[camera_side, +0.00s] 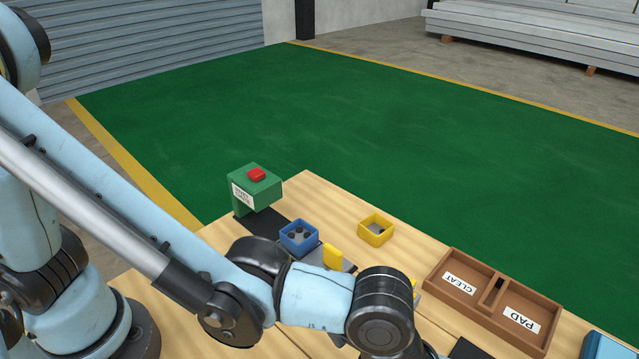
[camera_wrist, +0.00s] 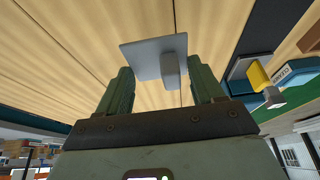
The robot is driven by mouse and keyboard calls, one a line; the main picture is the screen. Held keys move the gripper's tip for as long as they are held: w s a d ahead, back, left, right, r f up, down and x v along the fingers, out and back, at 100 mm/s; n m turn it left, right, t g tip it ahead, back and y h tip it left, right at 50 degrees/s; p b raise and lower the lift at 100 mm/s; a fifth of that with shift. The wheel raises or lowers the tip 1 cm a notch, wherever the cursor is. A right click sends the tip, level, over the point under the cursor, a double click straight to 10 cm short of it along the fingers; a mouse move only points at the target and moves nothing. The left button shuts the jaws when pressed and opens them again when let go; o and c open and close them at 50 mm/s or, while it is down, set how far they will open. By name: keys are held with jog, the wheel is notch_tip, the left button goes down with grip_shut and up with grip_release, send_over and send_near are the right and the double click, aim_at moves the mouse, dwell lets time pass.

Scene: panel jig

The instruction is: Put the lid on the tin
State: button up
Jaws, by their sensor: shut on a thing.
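My gripper (camera_wrist: 162,82) shows in the wrist view with its two green fingers either side of a grey square plate with a block-like grip, which looks like the lid (camera_wrist: 142,58). It is shut on this piece, above the wooden table; the exact contact is hard to see. In the side view my wrist hides the fingers and the lid. An open yellow square box (camera_side: 376,230) and an open blue box (camera_side: 298,237) with several dark spots inside stand on the table. I cannot tell which one is the tin.
A green box with a red button (camera_side: 256,188) stands at the table's far left corner. A yellow upright piece (camera_side: 333,256) is beside the blue box. A brown tray (camera_side: 432,277) marked CLEAT and PAD lies at right. A blue object (camera_side: 606,346) shows at the lower right.

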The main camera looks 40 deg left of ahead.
notch_tip(320, 180, up, 4)
jog(key=shift+w+r, duration=0.1)
jog(key=shift+r, duration=0.1)
jog(key=w+a+r+n+t+y, duration=0.15)
jog(key=w+a+n, duration=0.25)
jog(key=w+a, duration=0.4)
jog(key=w+a+r+n+t, duration=0.25)
jog(key=w+a+n, duration=0.25)
jog(key=a, duration=0.5)
jog(key=a+r+n+y, duration=0.35)
jog(key=a+n, duration=0.55)
jog(key=a, duration=1.2)
jog(key=shift+w+d+f+m+h, duration=0.4)
jog(key=shift+w+d+f+m, duration=0.3)
jog(key=shift+f, duration=1.25)
jog(key=shift+w+d+f+m+h, duration=0.45)
jog(key=shift+d+f+m, duration=0.3)
jog(key=shift+f, duration=1.25)
jog(key=shift+w+d+f+m+h, duration=0.35)
jog(key=shift+w+d+f+m, duration=0.4)
jog(key=shift+f, duration=1.2)
jog(key=shift+s+a, duration=0.15)
